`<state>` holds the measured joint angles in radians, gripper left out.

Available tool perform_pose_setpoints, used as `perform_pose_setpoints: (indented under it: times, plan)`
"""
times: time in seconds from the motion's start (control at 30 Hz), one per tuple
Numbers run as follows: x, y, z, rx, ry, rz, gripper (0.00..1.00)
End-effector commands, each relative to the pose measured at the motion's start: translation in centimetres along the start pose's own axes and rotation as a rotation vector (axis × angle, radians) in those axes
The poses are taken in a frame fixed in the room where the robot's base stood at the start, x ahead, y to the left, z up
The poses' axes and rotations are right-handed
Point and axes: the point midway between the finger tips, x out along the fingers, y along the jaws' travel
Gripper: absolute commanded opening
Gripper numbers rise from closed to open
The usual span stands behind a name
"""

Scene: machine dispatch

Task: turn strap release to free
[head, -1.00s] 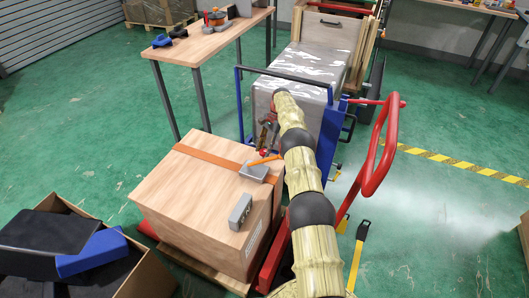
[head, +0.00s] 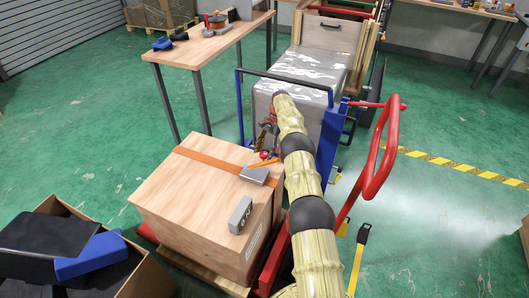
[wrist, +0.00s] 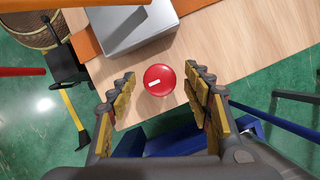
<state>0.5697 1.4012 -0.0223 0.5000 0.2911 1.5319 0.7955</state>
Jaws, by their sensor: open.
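A round red knob (wrist: 160,80) with a white mark is in the middle of the wrist view; the mark lies nearly level, tilted slightly. The knob also shows small in the head view (head: 264,155), at the far edge of the wooden box (head: 205,190). A grey block (wrist: 135,28) with an orange bar above it (wrist: 60,5) is beside the knob. An orange strap (head: 205,157) runs across the box top. My gripper (wrist: 160,72) is open, with one finger on each side of the knob. Whether the fingers touch it cannot be told; gaps show in the wrist view.
A second grey block (head: 240,214) is on the box's near right part. A red handle (head: 380,165) rises at the right. A blue-framed cart with a wrapped load (head: 315,75) stands behind. An open carton (head: 150,275) is at lower left; a table (head: 205,45) stands behind left.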

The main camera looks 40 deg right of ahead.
Motion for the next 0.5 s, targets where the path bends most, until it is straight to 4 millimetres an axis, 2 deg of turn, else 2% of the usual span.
perform_pose_setpoints:
  times: [0.27,0.5]
  plan:
    - [-0.6,0.0,0.2,0.000,0.001,-0.001,0.50]
    - [-4.2,-0.1,1.7,-0.001,0.002,-0.002,0.50]
